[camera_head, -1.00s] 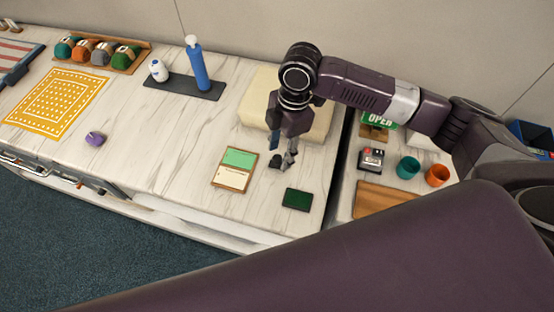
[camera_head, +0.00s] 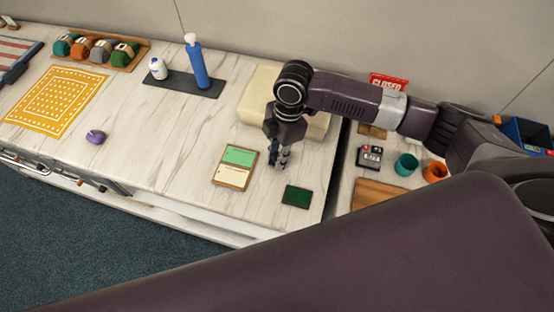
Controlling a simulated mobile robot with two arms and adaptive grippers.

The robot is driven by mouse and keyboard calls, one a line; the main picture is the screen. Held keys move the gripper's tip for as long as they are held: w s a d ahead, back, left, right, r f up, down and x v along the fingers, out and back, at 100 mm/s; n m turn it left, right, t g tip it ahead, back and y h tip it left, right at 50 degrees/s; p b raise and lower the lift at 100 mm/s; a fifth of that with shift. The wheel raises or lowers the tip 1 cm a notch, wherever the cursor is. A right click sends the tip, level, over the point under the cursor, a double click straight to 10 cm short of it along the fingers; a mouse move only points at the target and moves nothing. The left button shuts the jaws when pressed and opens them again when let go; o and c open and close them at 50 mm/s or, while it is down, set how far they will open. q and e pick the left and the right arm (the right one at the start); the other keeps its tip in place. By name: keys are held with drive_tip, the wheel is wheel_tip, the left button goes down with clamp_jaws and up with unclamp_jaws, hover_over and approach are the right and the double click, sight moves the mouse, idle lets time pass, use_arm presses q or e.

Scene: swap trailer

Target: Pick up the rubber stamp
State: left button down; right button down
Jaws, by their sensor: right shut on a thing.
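My right gripper (camera_head: 279,158) points down over the marble counter, between the two-tone card and the dark green pad. It is shut on the small dark rubber stamp, which is mostly hidden by the fingers. I cannot tell whether the stamp still touches the counter. The two-tone card (camera_head: 235,167), green and cream, lies just left of the gripper. The dark green pad (camera_head: 297,196) lies just below and right of it. My left gripper is not in view.
A cream block (camera_head: 260,92) stands behind the gripper. A blue bottle (camera_head: 197,67) and a white bottle (camera_head: 158,68) stand on a dark mat. A purple item (camera_head: 96,136) sits left. Teal (camera_head: 405,165) and orange (camera_head: 434,172) cups stand right, past a gap. The counter's middle is clear.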

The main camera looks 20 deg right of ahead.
drive_tip(key=shift+r, duration=0.1)
wheel_tip(320, 180, up, 20)
drive_tip(key=b, duration=0.2)
drive_tip(key=shift+b, duration=0.35)
